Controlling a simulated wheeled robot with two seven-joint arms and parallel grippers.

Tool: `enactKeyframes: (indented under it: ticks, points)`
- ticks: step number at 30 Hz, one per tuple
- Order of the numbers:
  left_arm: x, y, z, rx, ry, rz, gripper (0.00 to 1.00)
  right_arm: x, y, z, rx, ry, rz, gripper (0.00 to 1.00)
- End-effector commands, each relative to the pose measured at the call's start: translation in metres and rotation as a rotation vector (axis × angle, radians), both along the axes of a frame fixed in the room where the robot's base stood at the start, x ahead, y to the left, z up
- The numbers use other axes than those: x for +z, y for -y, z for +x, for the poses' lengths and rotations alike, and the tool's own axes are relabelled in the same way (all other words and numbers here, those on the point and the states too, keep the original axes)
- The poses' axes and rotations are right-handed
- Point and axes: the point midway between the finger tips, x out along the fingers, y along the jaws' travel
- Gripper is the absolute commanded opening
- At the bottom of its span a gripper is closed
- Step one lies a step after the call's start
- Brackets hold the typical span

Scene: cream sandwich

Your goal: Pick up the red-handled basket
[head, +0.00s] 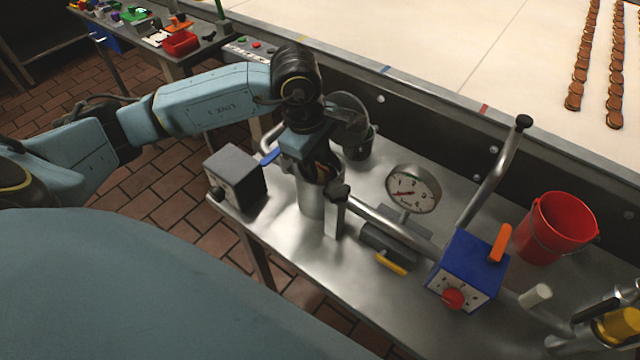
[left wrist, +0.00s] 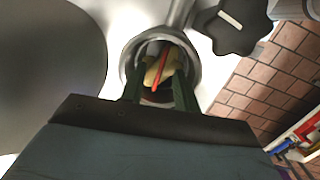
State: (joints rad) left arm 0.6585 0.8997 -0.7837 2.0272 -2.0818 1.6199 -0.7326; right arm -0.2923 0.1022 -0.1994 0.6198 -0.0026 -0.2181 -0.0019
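In the left wrist view, a thin red bar, which looks like the basket's red handle (left wrist: 161,68), crosses over yellowish contents inside a round metal cylinder. In the head view the same cylinder (head: 311,198) stands upright on the metal bench, and my left gripper (head: 318,170) points down over its mouth. In the left wrist view the two dark green fingers of my left gripper (left wrist: 158,82) are apart, one on each side of the red bar. The basket's body is mostly hidden inside the cylinder. My right gripper is not in view.
A grey box (head: 236,176) stands left of the cylinder. A dial gauge (head: 412,189), pipes and a blue control box (head: 468,268) with an orange lever stand to the right. A red bucket (head: 556,228) is farther right. A dark pot (head: 358,143) is behind.

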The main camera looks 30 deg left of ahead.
Motion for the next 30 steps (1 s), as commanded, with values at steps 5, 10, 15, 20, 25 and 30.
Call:
enactKeyframes:
  ticks: [5,10,15,20,25,30]
  points:
    - [0.0003,0.0000,0.0001,0.000,0.000,0.000,0.28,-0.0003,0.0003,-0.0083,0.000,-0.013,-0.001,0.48]
    - [0.0006,-0.0001,0.0001,0.000,0.001,0.000,0.06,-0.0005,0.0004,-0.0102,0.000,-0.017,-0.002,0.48]
    - [0.0006,-0.0002,0.0000,0.000,0.000,0.000,0.00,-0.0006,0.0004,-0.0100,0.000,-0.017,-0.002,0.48]
    - [0.0008,-0.0002,0.0002,0.000,0.001,0.000,0.00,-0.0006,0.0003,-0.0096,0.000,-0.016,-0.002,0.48]
    - [0.0010,-0.0002,0.0002,0.000,0.001,0.000,0.00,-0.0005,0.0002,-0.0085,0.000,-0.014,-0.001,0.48]
    - [0.0075,-0.0002,0.0009,0.000,0.004,0.000,0.00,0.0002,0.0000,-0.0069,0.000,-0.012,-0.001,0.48]
